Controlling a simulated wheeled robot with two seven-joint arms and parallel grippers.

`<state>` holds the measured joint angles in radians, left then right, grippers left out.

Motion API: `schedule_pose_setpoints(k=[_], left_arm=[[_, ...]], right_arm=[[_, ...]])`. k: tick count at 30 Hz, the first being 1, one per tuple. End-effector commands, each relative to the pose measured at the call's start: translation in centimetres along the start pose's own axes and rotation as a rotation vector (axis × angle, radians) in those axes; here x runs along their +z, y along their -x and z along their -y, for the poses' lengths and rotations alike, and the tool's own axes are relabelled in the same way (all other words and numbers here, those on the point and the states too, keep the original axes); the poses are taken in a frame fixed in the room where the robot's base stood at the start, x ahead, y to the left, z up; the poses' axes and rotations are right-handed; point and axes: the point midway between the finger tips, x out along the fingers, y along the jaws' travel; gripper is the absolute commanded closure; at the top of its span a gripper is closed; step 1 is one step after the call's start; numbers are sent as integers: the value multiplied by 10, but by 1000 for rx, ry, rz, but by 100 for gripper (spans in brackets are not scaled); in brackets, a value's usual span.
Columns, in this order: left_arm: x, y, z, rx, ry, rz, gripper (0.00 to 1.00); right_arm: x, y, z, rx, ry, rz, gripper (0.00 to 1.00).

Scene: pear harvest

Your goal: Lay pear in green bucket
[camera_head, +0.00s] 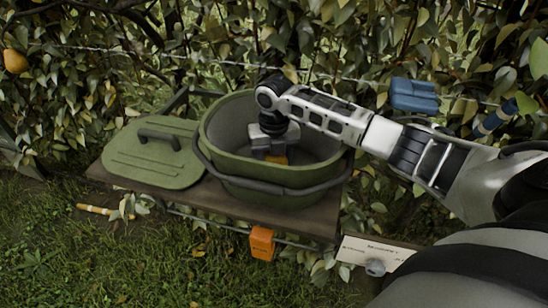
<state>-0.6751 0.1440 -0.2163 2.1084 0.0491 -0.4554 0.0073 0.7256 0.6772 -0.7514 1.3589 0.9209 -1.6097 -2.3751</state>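The green bucket (230,165) stands open on a brown board, its dark handle hanging down at the front. My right arm comes in from the right, and my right gripper (273,155) points down inside the bucket. My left gripper is not in view.
A green lid (155,167) with a dark handle lies left of the bucket. An orange block (262,242) is at the board's front edge, and a blue object (414,96) is behind my arm.

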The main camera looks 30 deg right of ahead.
Motion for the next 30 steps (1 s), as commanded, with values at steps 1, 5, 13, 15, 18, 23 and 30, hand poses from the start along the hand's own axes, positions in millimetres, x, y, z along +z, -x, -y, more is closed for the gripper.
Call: schedule_pose_setpoints(k=[1,5,13,15,18,23,30], left_arm=[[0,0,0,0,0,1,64],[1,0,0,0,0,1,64],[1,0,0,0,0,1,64],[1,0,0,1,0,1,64],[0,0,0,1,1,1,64],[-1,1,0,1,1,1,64],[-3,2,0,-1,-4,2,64]], right_arm=[[0,-1,0,0,0,0,70],[0,-2,0,0,0,0,70],[0,-2,0,0,1,1,19],[0,-3,0,0,1,0,19],[0,-1,0,0,1,0,19],[1,18,0,1,1,3,19],[1,75,0,3,1,6,19]])
